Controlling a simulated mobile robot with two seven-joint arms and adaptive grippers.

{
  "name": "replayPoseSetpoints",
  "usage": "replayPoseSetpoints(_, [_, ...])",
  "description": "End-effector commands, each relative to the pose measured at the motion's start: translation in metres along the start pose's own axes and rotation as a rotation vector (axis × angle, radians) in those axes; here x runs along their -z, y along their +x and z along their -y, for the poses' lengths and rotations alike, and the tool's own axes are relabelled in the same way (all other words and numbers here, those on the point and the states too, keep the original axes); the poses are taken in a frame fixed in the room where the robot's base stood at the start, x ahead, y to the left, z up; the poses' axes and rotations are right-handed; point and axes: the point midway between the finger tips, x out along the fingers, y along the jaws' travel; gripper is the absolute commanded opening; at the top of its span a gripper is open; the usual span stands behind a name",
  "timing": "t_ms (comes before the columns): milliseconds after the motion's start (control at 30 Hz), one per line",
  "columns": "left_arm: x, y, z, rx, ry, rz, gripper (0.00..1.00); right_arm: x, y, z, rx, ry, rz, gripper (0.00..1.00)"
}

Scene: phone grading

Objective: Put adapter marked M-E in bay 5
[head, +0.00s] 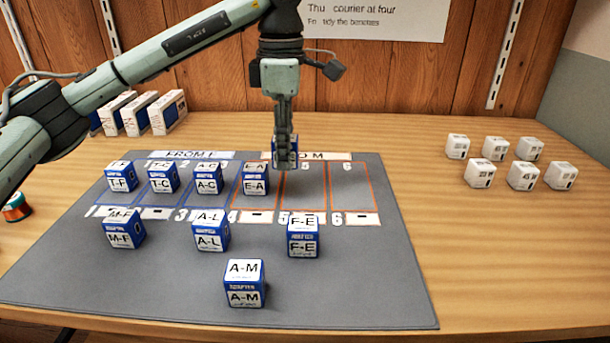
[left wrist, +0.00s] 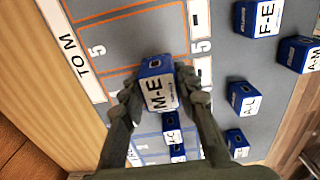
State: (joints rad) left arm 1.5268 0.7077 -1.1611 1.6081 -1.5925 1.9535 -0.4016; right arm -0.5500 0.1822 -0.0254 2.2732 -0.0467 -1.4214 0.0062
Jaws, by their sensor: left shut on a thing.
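The M-E adapter (left wrist: 158,88) is a blue and white cube. My left gripper (head: 284,138) is shut on it, with a finger on each side in the left wrist view (left wrist: 158,95). In the head view the gripper points down near the far end of bay 5 (head: 305,190), by the TO M label, and mostly hides the adapter (head: 288,152). Bay 5 is an empty orange-outlined slot; it also shows in the left wrist view (left wrist: 140,45). Whether the adapter touches the mat is unclear. My right gripper is not in view.
Adapter E-A (head: 256,180) stands in bay 4, just left. F-E (head: 303,236) stands in front of bay 5. Bay 6 (head: 350,185) is empty. Several other adapters, including A-M (head: 245,284), stand on the grey mat (head: 370,290). Several white cubes (head: 523,176) stand at right.

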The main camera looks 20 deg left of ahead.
Motion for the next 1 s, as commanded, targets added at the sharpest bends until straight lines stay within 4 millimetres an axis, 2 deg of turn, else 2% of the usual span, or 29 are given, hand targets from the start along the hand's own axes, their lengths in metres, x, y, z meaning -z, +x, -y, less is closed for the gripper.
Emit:
replayPoseSetpoints(100, [-0.020, 0.011, -0.003, 0.001, 0.002, -0.001, 0.06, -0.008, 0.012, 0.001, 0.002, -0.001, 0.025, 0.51])
replayPoseSetpoints(233, [-0.030, 0.018, -0.005, -0.001, 0.001, 0.001, 0.06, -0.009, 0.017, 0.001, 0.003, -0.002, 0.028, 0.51])
replayPoseSetpoints(367, [-0.031, 0.026, -0.006, 0.001, 0.000, -0.001, 0.06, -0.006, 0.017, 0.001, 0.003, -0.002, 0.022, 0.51])
replayPoseSetpoints(600, [-0.031, 0.058, -0.005, 0.000, 0.000, 0.000, 0.06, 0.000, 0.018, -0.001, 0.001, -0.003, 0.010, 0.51])
replayPoseSetpoints(1000, [-0.031, 0.062, -0.006, -0.001, 0.000, 0.001, 0.06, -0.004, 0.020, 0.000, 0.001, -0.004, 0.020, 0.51])
